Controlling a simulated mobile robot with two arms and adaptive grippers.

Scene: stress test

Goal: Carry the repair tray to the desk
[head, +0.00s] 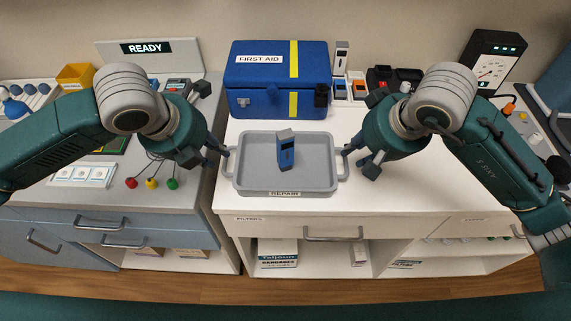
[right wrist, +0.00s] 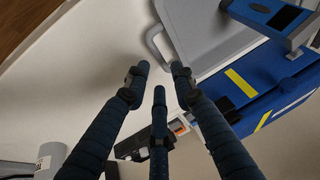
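The grey repair tray (head: 255,180) sits on the white counter, its front marked REPAIR, with a loop handle at each short end. A blue handheld device (head: 286,152) stands in it, also in the right wrist view (right wrist: 262,14). My left gripper (head: 218,157) is at the left handle (head: 229,164), its fingers apart; whether they touch the handle is unclear. My right gripper (head: 353,156) is at the right handle (head: 344,168). In the right wrist view my right gripper (right wrist: 159,74) is open, with the handle (right wrist: 152,40) just ahead of and between its fingertips.
A blue first aid box (head: 262,100) stands close behind the tray. Small bins (head: 340,89) and a gauge (head: 491,65) stand at the back right. The grey desk (head: 120,203) on the left holds a READY sign (head: 147,48) and a white switch panel (head: 84,175).

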